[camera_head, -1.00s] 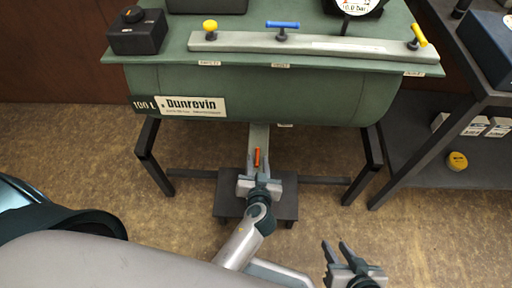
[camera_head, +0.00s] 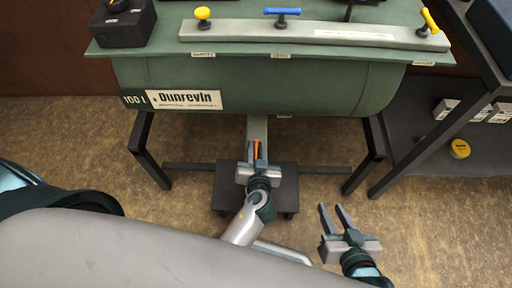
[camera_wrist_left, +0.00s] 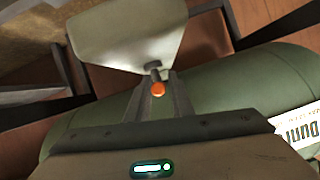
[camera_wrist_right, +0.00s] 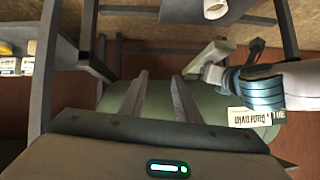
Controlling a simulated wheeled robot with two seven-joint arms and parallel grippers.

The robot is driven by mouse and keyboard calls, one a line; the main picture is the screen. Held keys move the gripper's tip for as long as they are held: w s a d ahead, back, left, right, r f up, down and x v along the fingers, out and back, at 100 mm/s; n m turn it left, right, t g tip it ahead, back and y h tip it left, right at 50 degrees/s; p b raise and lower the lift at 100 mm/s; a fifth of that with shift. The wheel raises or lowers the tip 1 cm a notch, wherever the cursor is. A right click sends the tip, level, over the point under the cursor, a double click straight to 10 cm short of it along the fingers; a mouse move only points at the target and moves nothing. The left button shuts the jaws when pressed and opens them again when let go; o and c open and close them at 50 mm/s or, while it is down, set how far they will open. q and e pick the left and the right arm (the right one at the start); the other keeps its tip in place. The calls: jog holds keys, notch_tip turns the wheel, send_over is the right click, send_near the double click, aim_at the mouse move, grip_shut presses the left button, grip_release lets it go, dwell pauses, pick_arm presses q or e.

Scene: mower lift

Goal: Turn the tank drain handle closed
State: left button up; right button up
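The drain handle (camera_head: 257,148) is a small orange bar below the green tank (camera_head: 260,84), in front of a pale grey upright plate. In the left wrist view its round orange end (camera_wrist_left: 158,90) points at the camera, on a dark stem. My left gripper (camera_head: 256,146) has its two fingers either side of the handle. Gaps seem to show beside the orange end, so the fingers look open; contact cannot be made out. My right gripper (camera_head: 332,207) is open and empty, low to the right of the tank stand; its spread fingers also show in the right wrist view (camera_wrist_right: 160,76).
Yellow and blue handles (camera_head: 282,12) sit on a grey rail on the tank top. Dark stand legs (camera_head: 150,150) flank my left gripper. A dark shelf (camera_head: 420,150) with a yellow can (camera_head: 459,148) stands right. Floor around my right gripper is clear.

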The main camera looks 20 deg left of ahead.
pick_arm(q)
grip_shut()
